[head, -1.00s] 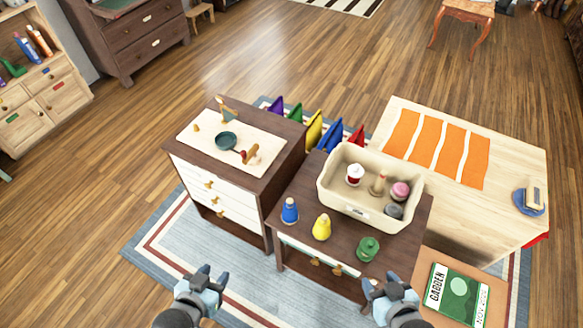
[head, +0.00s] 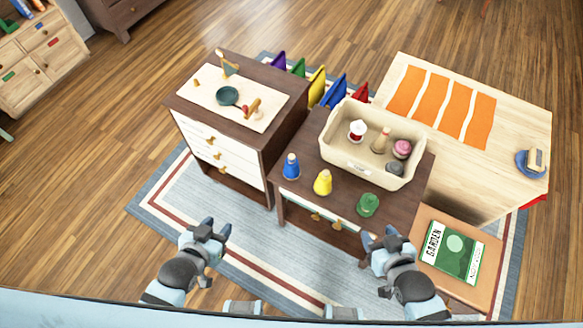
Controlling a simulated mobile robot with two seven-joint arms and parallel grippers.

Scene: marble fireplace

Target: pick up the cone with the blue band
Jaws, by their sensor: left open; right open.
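My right gripper (head: 380,236) is open and empty, just in front of the green object in the picture.
A beige bin (head: 360,168) with several small items stands at the table's back. A drawer cabinet (head: 268,138) with a pan (head: 228,96) is on the left. A wooden table (head: 515,110) and a stool with a garden book (head: 452,250) are on the right.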

